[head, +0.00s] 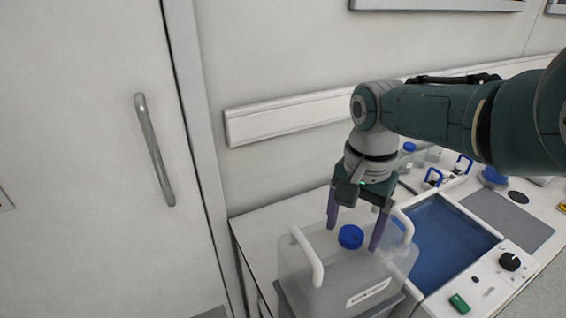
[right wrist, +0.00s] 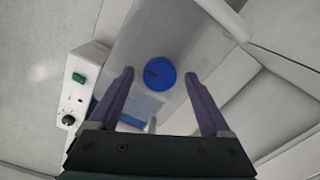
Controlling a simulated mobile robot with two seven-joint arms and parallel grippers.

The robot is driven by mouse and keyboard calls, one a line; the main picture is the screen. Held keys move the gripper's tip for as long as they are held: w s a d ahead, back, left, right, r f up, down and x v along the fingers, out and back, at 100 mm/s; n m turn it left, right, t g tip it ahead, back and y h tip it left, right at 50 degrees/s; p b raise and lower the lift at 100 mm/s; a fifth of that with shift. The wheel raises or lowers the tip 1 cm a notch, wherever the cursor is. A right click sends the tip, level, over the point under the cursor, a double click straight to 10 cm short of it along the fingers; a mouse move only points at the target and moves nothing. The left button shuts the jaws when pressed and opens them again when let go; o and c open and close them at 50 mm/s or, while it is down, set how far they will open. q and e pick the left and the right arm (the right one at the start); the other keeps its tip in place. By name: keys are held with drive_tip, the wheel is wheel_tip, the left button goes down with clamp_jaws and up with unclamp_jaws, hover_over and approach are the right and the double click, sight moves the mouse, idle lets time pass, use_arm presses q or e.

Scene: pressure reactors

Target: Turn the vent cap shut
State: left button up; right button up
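The blue vent cap (head: 351,237) sits on top of a translucent container (head: 335,270) with white handles. My right gripper (head: 354,238) points down at the cap from above. Its two purple fingers are open, one on each side of the cap and apart from it. In the right wrist view the round blue cap (right wrist: 160,73) with a dark mark lies between and slightly beyond the open fingertips (right wrist: 160,74). Whether the fingertips are level with the cap is hard to tell. My left gripper is not in view.
A blue basin (head: 440,240) lies right of the container. A control panel with a black knob (head: 509,261) and a green switch (head: 459,303) is at its front. Bottles with blue caps (head: 409,147) stand behind. A door with a handle (head: 154,150) is at left.

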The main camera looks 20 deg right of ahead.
sight(353, 236)
wheel_tip(353, 236, up, 10)
drive_tip(key=p, duration=0.5)
idle(0.5)
drive_tip(key=s+a+f+n+t, duration=0.2)
drive_tip(key=s+a+f+n, duration=0.15)
drive_tip(key=s+n, duration=0.45)
drive_tip(key=s+a+r+n+t, duration=0.1)
drive_tip(key=s+a+r+n, duration=0.2)
drive_tip(key=s, duration=0.4)
drive_tip(key=s+r+n, duration=0.3)
drive_tip(key=s+r, duration=0.2)
drive_tip(key=s, duration=0.2)
wheel_tip(353, 236, up, 14)
drive_tip(key=p, duration=1.5)
drive_tip(key=shift+w+r+t, duration=0.2)
drive_tip(key=shift+r+t, duration=0.05)
drive_tip(key=shift+t, duration=0.05)
